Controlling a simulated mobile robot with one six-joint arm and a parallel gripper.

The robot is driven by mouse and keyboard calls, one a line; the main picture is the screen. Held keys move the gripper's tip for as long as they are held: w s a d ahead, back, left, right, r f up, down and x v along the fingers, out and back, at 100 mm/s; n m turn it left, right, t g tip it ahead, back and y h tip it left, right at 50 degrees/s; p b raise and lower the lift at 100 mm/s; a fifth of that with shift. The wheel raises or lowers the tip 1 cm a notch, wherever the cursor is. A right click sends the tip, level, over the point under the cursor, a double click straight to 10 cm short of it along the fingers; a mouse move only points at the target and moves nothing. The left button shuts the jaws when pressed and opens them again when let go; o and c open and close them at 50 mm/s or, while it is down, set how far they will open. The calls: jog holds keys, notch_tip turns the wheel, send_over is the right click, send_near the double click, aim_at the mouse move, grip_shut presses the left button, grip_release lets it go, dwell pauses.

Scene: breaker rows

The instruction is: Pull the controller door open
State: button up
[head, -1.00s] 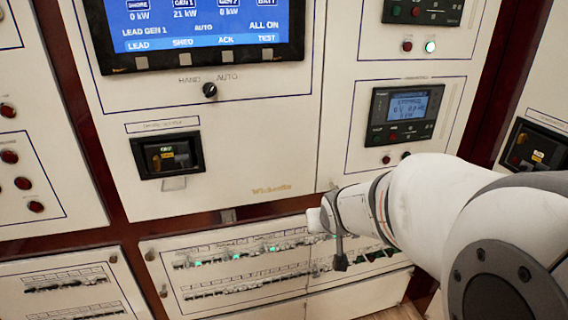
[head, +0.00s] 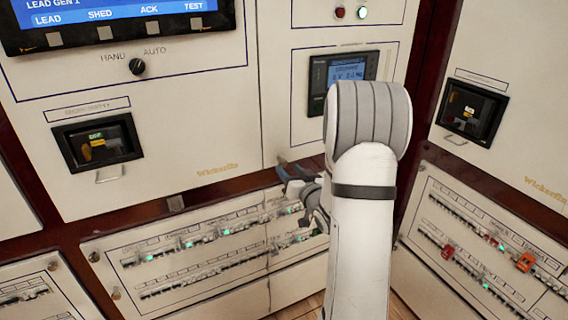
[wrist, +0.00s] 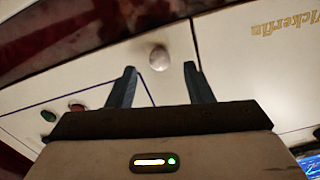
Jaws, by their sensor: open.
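The controller door (head: 292,128) is the pale panel right of the wide screen panel. It looks closed and carries a small display unit (head: 340,75), partly hidden by my arm. In the wrist view, which is turned upside down, a round pale knob (wrist: 158,58) stands on the door (wrist: 95,75) near its seam. My gripper (wrist: 160,78) is open, its dark fingertips on either side of the knob in that view. The knob looks slightly beyond the tips, and I see no contact. In the head view my gripper (head: 292,168) is at the door's lower left corner.
The wide screen panel (head: 215,120) adjoins on the left. A dark red frame runs between the panels.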

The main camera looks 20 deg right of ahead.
aim_at(284, 163)
jog(key=w, duration=0.5)
jog(key=shift+w+a+p, duration=0.15)
jog(key=shift+w+p, duration=0.1)
jog(key=shift+p, duration=0.05)
grip_shut()
dwell(1.1)
